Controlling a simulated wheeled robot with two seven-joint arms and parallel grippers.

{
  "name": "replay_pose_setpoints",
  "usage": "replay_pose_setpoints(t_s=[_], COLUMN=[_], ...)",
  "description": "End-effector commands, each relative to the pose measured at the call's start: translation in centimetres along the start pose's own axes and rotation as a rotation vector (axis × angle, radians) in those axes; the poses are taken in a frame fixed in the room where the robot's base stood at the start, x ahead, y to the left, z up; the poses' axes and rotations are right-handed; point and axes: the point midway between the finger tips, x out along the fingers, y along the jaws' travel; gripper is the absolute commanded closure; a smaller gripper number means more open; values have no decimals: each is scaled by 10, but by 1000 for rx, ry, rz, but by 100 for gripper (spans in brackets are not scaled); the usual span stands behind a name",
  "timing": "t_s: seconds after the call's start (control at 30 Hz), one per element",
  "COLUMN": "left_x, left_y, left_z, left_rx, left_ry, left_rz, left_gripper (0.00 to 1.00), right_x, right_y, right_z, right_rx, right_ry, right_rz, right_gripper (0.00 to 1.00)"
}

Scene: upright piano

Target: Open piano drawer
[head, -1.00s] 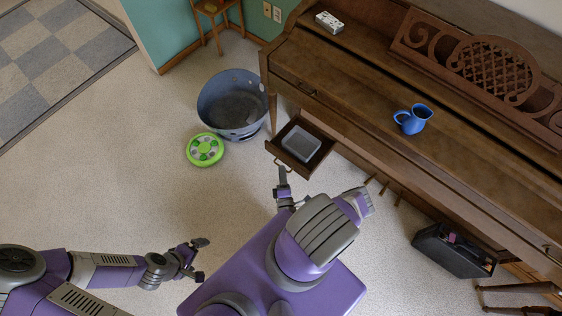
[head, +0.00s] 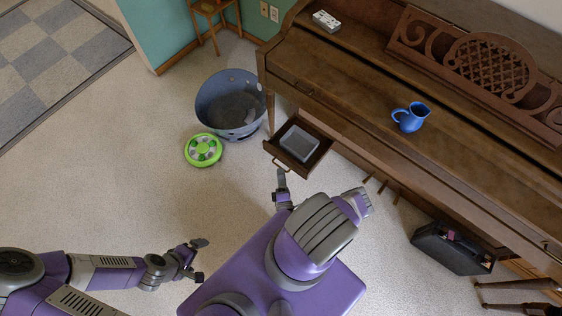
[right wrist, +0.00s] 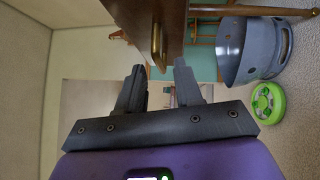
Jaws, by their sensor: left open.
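The wooden piano drawer (head: 283,157) stands pulled out from under the left end of the piano (head: 375,110). A grey box (head: 299,143) lies in it. Its brass handle (head: 280,167) is on the front face and also shows in the right wrist view (right wrist: 157,42). My right gripper (head: 281,174) is close in front of the handle. In the right wrist view its two fingers (right wrist: 158,75) are apart, with the handle's end between the tips and gaps on both sides. My left gripper (head: 202,258) is open and empty, low over the floor at left.
A blue-grey tub (head: 208,112) and a round green toy (head: 203,150) stand on the floor left of the drawer. A blue pitcher (head: 411,117) and a white box (head: 326,21) are on the piano. A black case (head: 450,250) is at right. The floor at left is clear.

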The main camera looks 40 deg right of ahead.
Motion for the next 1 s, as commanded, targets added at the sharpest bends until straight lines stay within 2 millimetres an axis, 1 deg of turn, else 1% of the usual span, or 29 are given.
replay_pose_setpoints(t_s=[0.03,0.2,0.3,0.4,0.53,1.0], left_x=[1,9,14,15,15,15], left_y=[0,-4,-5,-6,-6,-6], left_z=[0,0,-1,-1,-1,-1], left_rx=[0,0,0,0,0,0], left_ry=[0,0,0,0,0,0], left_rz=[0,0,0,0,0,0], left_gripper=[0,0,0,0,0,0], right_x=[-9,-39,-51,-58,-60,-60], right_y=[-1,-2,-2,-1,0,1], right_z=[0,-1,-1,0,0,-1], right_rx=[1,3,2,2,2,2], right_ry=[-1,2,1,0,-1,3], right_rz=[-3,-2,-1,-1,0,1], right_gripper=[65,65,65,65,65,65])
